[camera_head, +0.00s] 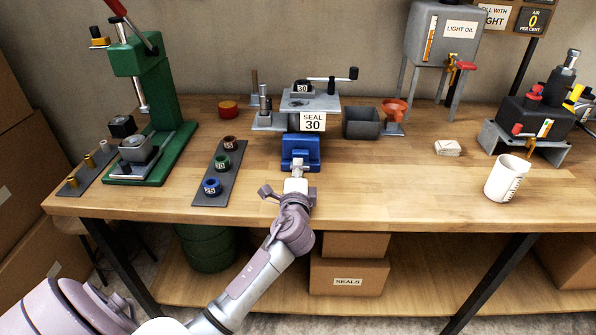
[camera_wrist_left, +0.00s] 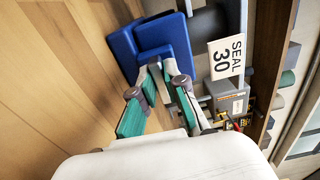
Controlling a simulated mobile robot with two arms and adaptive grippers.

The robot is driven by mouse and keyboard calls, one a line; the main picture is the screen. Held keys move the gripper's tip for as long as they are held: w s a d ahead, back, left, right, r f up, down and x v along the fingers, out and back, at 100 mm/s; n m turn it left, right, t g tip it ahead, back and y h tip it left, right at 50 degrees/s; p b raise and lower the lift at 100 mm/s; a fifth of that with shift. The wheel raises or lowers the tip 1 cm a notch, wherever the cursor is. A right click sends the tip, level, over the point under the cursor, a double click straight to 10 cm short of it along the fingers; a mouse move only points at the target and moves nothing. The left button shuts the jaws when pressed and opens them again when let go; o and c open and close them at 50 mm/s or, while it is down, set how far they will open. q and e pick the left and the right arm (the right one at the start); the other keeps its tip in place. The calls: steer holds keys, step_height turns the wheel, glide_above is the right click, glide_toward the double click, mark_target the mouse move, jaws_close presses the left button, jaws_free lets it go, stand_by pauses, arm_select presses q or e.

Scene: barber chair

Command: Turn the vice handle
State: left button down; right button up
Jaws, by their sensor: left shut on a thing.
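The blue vice (camera_head: 309,143) stands near the front edge of the bench, under a grey fixture (camera_head: 318,103) with a "SEAL 30" label. My left gripper (camera_head: 298,166) reaches the front of the vice from below. In the left wrist view its fingers (camera_wrist_left: 165,68) have teal pads and their tips meet at the blue vice (camera_wrist_left: 150,42). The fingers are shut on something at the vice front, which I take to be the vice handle. The handle itself is hidden by the fingers. My right gripper is in neither view.
A crank with a black knob (camera_head: 353,73) tops the fixture. A dark strip (camera_head: 219,172) with several rings lies left, beside a green press (camera_head: 160,90). A grey bin (camera_head: 361,123) and white cup (camera_head: 506,178) are right.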

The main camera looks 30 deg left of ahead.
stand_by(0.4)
arm_select(q)
steer(key=c, duration=1.2)
jaws_free()
steer(key=v, duration=1.2)
steer(key=shift+s+f, duration=0.1)
steer(key=shift+s, duration=0.05)
